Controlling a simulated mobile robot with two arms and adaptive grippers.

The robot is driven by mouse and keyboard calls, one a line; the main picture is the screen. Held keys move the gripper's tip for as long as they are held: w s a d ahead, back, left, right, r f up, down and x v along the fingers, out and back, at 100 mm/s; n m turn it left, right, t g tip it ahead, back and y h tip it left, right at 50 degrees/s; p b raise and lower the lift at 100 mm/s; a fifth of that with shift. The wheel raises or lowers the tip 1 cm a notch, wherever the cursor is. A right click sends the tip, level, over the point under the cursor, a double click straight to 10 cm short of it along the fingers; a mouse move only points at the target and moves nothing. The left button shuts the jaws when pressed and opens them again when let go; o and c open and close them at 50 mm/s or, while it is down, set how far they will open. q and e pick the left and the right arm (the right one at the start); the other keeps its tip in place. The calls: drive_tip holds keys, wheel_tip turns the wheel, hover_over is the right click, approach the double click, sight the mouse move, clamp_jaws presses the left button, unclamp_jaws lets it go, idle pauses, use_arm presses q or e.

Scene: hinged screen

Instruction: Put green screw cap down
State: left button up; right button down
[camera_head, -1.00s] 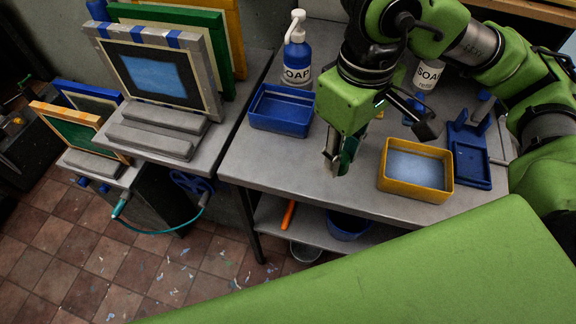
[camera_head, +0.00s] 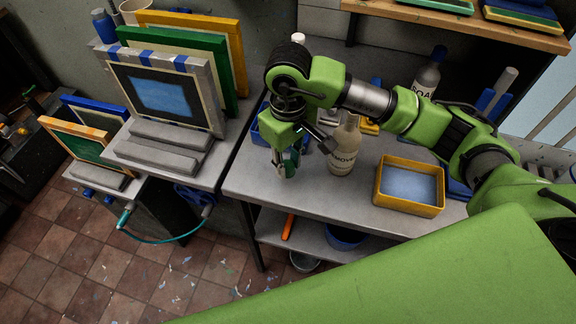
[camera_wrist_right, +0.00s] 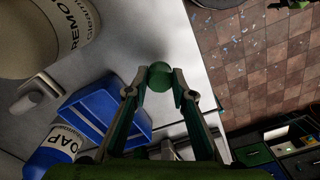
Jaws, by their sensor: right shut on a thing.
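The green screw cap (camera_wrist_right: 159,77) is a small round green piece pinched between the fingertips of my right gripper (camera_wrist_right: 160,87) in the wrist view. In the head view my right gripper (camera_head: 287,170) points down over the front left part of the grey worktable (camera_head: 320,195). The cap is hard to make out between the fingers there. Bare tabletop shows around the cap, and the table's front edge is close by. I cannot tell whether the cap touches the top. My left gripper is not in view.
A remover bottle (camera_head: 344,150) stands right of my right gripper. A blue tray (camera_wrist_right: 107,110) and a blue soap bottle (camera_wrist_right: 58,150) are close by. A yellow tray (camera_head: 409,187) stands further right. The screen press (camera_head: 165,95) is at the left.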

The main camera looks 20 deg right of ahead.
sight(288, 165)
drive_tip(key=shift+f+p, duration=0.7)
drive_tip(key=shift+f, duration=0.75)
drive_tip(key=shift+f, duration=0.1)
drive_tip(key=shift+f, duration=0.1)
drive_tip(key=c, duration=1.7)
unclamp_jaws()
